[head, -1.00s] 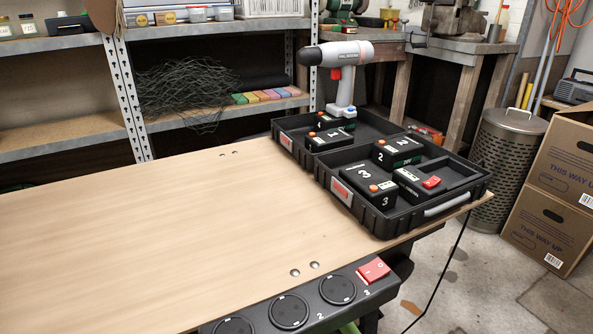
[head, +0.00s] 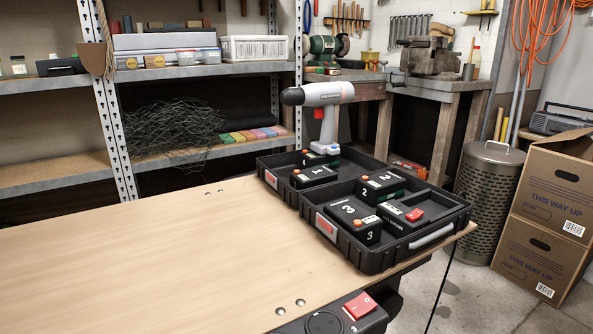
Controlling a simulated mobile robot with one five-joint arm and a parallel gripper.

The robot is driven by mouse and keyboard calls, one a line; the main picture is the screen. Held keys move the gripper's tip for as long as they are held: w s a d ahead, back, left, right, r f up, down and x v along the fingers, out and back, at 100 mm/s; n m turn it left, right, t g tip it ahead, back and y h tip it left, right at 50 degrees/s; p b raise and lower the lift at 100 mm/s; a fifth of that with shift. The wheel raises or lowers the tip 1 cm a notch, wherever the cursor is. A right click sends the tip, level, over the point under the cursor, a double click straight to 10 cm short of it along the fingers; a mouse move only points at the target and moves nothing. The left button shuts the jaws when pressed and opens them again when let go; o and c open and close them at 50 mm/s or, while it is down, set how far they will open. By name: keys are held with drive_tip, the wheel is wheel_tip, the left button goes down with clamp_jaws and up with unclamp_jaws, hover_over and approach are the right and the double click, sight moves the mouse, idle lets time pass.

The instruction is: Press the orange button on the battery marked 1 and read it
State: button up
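A black battery whose top mark looks like a 1 (head: 314,178) lies in the left half of an open black case on the table. The mark is small and hard to read in this view. Its orange button (head: 297,171) is on the left end of its top and is uncovered. Another battery (head: 320,158) with an orange button is just behind it, under the drill. My gripper is not in view.
A grey drill (head: 324,100) stands upright at the back of the case (head: 350,262). A block with a red switch (head: 414,215) lies in the right half. The wooden table (head: 140,260) is clear to the left. A power strip (head: 360,308) runs along its front edge.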

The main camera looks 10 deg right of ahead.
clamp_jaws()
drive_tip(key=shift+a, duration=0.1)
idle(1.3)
